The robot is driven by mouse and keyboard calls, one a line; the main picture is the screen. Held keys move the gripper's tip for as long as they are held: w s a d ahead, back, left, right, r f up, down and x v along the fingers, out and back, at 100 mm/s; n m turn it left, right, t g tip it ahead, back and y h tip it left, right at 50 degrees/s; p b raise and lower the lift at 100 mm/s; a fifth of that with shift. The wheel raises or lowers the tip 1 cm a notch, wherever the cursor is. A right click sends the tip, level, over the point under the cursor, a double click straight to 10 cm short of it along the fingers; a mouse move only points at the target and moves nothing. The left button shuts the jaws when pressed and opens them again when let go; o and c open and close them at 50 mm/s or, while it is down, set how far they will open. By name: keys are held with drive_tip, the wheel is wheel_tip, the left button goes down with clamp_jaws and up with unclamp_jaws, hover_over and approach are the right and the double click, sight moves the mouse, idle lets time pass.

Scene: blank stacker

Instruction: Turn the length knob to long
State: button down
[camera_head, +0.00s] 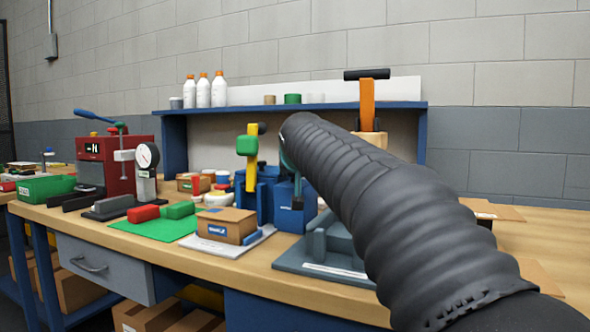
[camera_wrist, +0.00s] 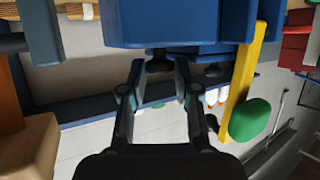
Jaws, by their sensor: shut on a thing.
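A blue machine (camera_head: 288,217) stands on the bench near the middle of the head view. It fills the top of the wrist view (camera_wrist: 180,22). A small dark knob (camera_wrist: 157,65) on its face sits between my fingertips. My gripper (camera_wrist: 158,72) is shut on this knob, with a finger on each side. In the head view my gripper (camera_head: 297,192) is partly hidden by my thick black arm, and the knob is hidden. I see no markings on the knob and cannot tell its setting.
A yellow lever (camera_head: 252,172) with a green grip (camera_head: 246,145) rises beside my gripper. A cardboard box (camera_head: 227,225) lies in front left, and a grey fixture (camera_head: 335,243) in front right. A blue shelf (camera_head: 175,145) stands behind.

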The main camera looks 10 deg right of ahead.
drive_tip(key=shift+a+m+h+b, duration=0.15)
drive_tip(key=shift+m+h+b, duration=0.35)
drive_tip(key=shift+m+h, duration=0.25)
drive_tip(key=c, duration=0.9)
unclamp_jaws()
drive_tip(key=v, duration=0.8)
drive_tip(key=shift+w+r, duration=0.1)
